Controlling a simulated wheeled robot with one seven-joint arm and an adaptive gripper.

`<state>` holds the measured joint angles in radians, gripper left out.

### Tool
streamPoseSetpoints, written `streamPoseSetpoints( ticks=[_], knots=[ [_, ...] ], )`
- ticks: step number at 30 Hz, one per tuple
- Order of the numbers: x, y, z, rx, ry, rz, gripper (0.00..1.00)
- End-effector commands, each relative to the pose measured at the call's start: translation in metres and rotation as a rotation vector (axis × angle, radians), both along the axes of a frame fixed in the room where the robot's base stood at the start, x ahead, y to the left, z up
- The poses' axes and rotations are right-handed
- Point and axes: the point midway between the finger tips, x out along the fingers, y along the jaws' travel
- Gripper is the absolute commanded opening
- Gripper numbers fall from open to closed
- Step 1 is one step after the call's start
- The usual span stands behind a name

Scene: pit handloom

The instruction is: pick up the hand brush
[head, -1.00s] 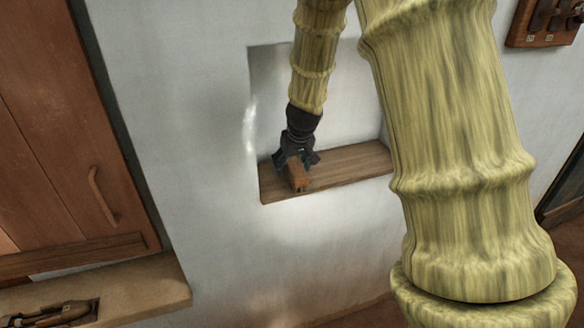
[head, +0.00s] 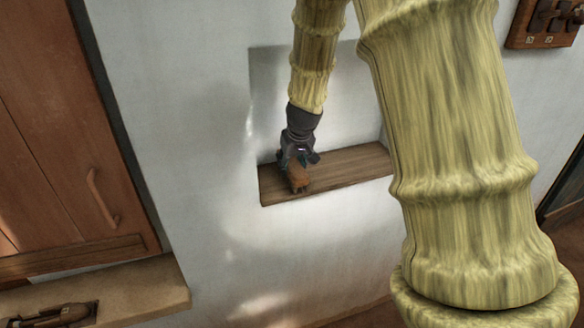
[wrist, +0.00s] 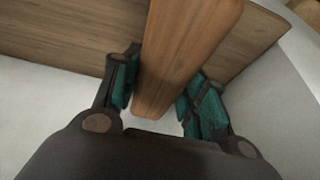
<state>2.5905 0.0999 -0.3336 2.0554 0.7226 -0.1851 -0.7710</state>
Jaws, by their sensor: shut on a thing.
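The hand brush (head: 299,180) is a brown wooden piece at the left part of the niche's wooden shelf (head: 345,169). My gripper (head: 297,160) reaches down over it from above and is shut on it. In the wrist view the brush's wooden body (wrist: 182,60) runs between my two teal-padded fingers (wrist: 160,95), one on each side. The wooden shelf shows behind it there. The brush's bristles are not visible. I cannot tell whether the brush still touches the shelf.
The niche walls close in behind and left of my gripper. A wooden cupboard door with a handle (head: 102,198) stands at left, above a ledge (head: 150,286) with a dark wooden tool (head: 50,315). A wooden wall rack (head: 545,22) hangs at upper right. The shelf's right part is bare.

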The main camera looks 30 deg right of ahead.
Motion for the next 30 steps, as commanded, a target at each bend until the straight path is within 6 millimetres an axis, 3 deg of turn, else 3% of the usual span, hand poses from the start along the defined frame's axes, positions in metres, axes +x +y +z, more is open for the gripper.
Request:
streamPoseSetpoints(
  ticks=[7,30],
  knots=[
    [0.0,0.001,0.028,-0.003,-0.003,0.001,0.1],
    [-0.115,0.078,0.04,-0.001,-0.002,0.001,0.1]
  ],
)
